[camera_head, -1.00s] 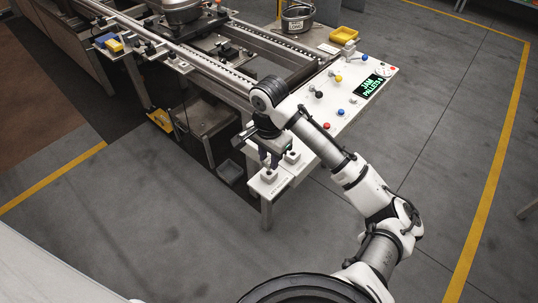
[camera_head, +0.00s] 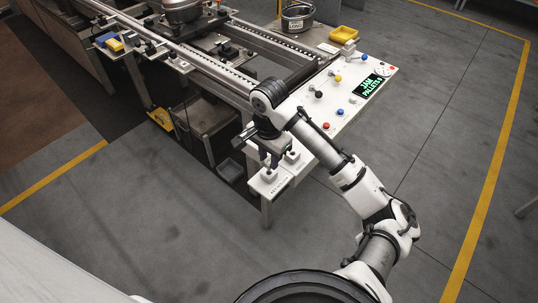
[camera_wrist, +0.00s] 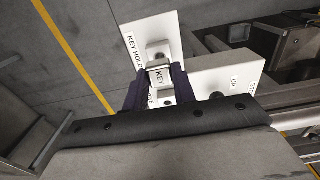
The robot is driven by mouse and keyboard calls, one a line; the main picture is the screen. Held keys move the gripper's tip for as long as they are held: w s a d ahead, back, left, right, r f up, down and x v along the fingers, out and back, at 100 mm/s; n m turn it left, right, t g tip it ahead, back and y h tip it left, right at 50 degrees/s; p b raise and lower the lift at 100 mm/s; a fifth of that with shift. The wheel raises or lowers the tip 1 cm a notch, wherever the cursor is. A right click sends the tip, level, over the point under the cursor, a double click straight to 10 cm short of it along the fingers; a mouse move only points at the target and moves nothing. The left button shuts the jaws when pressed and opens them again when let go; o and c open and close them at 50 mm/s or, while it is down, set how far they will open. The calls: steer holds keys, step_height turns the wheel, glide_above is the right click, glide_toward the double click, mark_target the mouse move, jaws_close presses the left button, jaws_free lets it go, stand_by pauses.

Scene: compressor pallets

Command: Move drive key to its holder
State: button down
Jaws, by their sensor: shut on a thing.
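My gripper (camera_head: 269,157) points down over the near end of the white control panel. In the wrist view its dark fingers (camera_wrist: 157,88) are shut on the drive key (camera_wrist: 159,76), a small light piece with a label reading KEY. The key holder (camera_wrist: 155,46), a pale block on a white plate marked KEY HOLDER, is right at the far end of the key in that view. The holder also shows just below the fingers in the head view (camera_head: 268,177). The fingers hide part of the key, and I cannot tell how deep it sits in the holder.
A second white block (camera_head: 292,156) stands close to the right of the gripper. The panel (camera_head: 325,105) carries coloured buttons, levers and a dark display reading JAM PALLETS. A conveyor rail (camera_head: 225,72) runs behind it. The grey floor to the right is free.

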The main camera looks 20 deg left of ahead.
mark_target(269, 160)
steer(key=shift+f+b, duration=0.55)
steer(key=shift+f, duration=1.15)
steer(key=c, duration=1.1)
jaws_free()
steer(key=shift+o, duration=0.2)
steer(key=shift+r, duration=0.1)
step_height(269, 160, up, 14)
